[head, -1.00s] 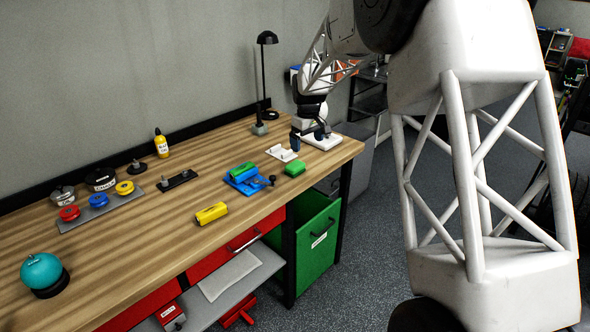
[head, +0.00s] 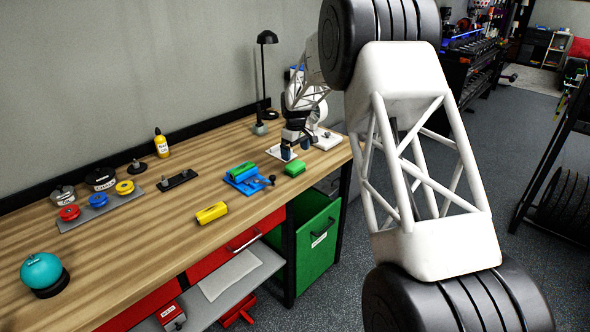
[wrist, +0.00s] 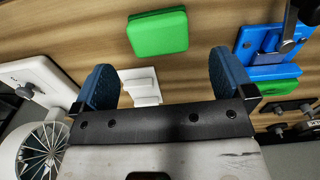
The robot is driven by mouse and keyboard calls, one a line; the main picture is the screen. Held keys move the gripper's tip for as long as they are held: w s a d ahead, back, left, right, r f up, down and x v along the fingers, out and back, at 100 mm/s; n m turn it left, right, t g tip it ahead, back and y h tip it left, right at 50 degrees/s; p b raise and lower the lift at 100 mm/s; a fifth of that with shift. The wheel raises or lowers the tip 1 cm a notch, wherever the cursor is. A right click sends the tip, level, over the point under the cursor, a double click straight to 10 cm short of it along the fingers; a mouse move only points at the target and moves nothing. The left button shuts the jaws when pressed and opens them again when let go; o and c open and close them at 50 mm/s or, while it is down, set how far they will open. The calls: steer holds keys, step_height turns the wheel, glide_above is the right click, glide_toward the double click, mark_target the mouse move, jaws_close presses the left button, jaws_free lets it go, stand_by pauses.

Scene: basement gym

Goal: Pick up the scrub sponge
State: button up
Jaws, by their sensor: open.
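A plain green block with rounded corners (head: 295,168), which looks like the scrub sponge, lies flat near the workbench's front right edge. It also shows in the wrist view (wrist: 157,32), beyond my fingertips. My gripper (head: 295,149) is open and empty, with blue fingers spread wide (wrist: 163,68). It hangs above a white stepped holder (wrist: 141,86), which shows between the fingers. The green block is apart from the fingers. I cannot tell the gripper's exact height.
A blue fixture (head: 248,182) with a green piece stands left of the block, and a yellow block (head: 211,213) lies farther left. A white-based device (head: 328,140) stands at the right end. A black lamp (head: 260,128) stands behind. The wooden bench (head: 150,240) has bare room in front.

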mark_target(296, 164)
steer(key=shift+f, duration=1.25)
steer(key=shift+f, duration=0.1)
steer(key=shift+w+d+f, duration=0.1)
steer(key=shift+f, duration=2.45)
steer(key=shift+c, duration=0.2)
steer(key=c, duration=0.8)
steer(key=shift+o, duration=0.2)
steer(key=shift+r, duration=0.25)
